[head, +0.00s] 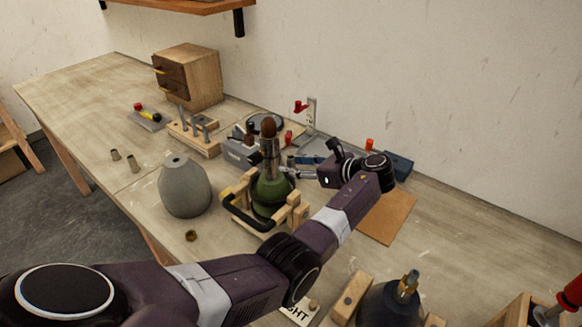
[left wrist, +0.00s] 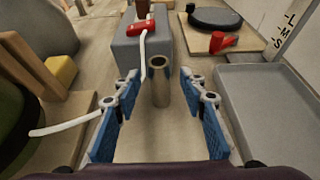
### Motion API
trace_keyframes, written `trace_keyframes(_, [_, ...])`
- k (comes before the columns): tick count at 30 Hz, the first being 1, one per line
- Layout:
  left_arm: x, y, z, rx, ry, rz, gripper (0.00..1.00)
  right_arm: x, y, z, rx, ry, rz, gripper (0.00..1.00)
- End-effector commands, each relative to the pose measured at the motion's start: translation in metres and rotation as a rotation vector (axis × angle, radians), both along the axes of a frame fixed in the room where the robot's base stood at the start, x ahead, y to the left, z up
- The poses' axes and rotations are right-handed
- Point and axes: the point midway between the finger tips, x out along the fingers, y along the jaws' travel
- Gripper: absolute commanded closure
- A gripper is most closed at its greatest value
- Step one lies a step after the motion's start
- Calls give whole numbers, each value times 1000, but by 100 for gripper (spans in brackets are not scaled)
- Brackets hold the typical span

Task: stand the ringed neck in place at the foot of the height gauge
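My left gripper (head: 297,170) reaches in from the right of the green lamp body, low over the bench. In the left wrist view its two blue-padded fingers (left wrist: 162,115) are apart, with nothing held. A hollow metal neck (left wrist: 160,82) stands upright ahead, between the finger lines; I cannot make out a ring on it. In the head view this neck is not clearly visible. The height gauge (head: 312,114) is a pale upright with a red slider at the back; its lettered post (left wrist: 292,30) shows at the right of the wrist view. My right gripper is out of view.
A grey block (left wrist: 132,57) with a red part and white cord stands behind the neck. A grey tray (left wrist: 275,105) lies right of the gripper. The green lamp body (head: 272,192) sits in a wooden cradle.

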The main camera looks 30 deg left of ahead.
Motion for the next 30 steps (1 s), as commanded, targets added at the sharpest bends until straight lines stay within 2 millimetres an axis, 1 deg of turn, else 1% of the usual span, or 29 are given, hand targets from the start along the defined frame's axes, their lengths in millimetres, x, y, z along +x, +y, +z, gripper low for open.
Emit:
trace_keyframes(1, [0, 0, 0, 0, 0, 0, 69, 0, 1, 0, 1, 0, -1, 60])
trace_keyframes(9, [0, -1, 0, 0, 0, 0, 98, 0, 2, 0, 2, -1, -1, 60])
trace_keyframes(10, [0, -1, 0, 0, 0, 0, 100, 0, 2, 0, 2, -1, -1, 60])
trace_keyframes(18, [0, -1, 1, 0, -1, 0, 100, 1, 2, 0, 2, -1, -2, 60])
trace_keyframes(22, [0, 0, 7, 1, -3, 0, 100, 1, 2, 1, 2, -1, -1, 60])
trace_keyframes(26, [1, 0, 21, 2, -6, 0, 100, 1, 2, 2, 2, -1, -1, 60])
trace_keyframes(30, [1, 0, 49, 1, -7, 1, 100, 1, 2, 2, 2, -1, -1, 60])
